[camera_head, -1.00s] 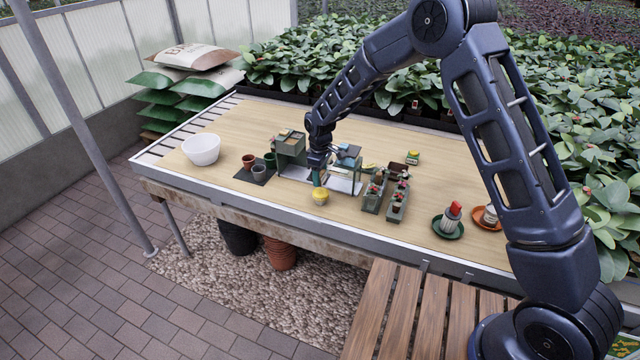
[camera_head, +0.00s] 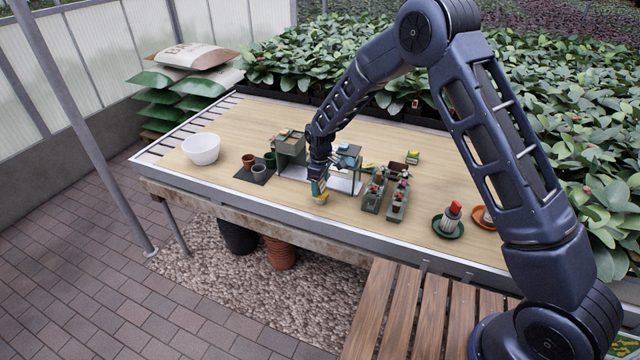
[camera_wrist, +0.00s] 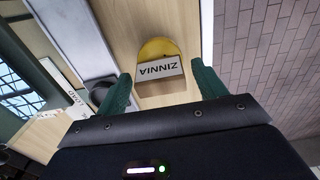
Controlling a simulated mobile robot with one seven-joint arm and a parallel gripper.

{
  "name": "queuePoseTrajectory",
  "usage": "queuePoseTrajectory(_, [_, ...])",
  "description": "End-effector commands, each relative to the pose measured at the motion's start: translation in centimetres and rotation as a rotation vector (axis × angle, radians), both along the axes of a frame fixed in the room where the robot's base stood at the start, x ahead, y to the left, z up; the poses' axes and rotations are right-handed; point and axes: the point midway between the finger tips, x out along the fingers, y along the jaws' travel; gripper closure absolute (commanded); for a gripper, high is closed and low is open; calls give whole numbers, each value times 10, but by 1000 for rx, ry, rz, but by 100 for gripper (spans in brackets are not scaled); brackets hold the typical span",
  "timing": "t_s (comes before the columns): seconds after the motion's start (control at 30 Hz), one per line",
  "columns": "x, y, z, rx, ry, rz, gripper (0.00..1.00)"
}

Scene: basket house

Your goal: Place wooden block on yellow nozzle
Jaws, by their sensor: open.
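The wooden block (camera_wrist: 156,77) bears a label reading "ZINNIA" and shows between the fingers of my gripper (camera_wrist: 161,69) in the wrist view. The green fingers stand apart on either side of it, and my gripper is open. The rounded yellow nozzle (camera_wrist: 157,47) shows right beside the block in that view. I cannot tell whether the block rests on it or only overlaps it. In the head view, my gripper (camera_head: 318,193) is low over the table at the yellow nozzle (camera_head: 321,199), and the block is too small to make out clearly.
A small green stand (camera_head: 290,150) and terracotta and grey pots (camera_head: 249,161) are to the left. Green planters (camera_head: 373,194) stand to the right. A white bowl (camera_head: 200,149) is far left. A red-topped bottle (camera_head: 451,215) stands on a green saucer farther right. The front table strip is clear.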

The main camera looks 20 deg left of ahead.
Motion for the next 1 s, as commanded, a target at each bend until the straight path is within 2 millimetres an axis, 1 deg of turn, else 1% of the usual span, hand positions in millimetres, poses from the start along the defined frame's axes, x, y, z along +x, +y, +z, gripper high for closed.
queuePoseTrajectory(0.17, [0, 0, 4, 1, -1, 0, 30])
queuePoseTrajectory(0.27, [0, 0, 13, 1, 0, 0, 30])
queuePoseTrajectory(0.37, [0, 1, 28, 3, -1, 0, 30])
queuePoseTrajectory(0.5, [1, 0, 56, 3, -2, 0, 30])
queuePoseTrajectory(0.7, [0, 0, 93, 3, -1, 0, 30])
queuePoseTrajectory(0.83, [0, 0, 110, 2, -1, -1, 30])
queuePoseTrajectory(1.0, [0, -1, 120, 0, 0, 0, 30])
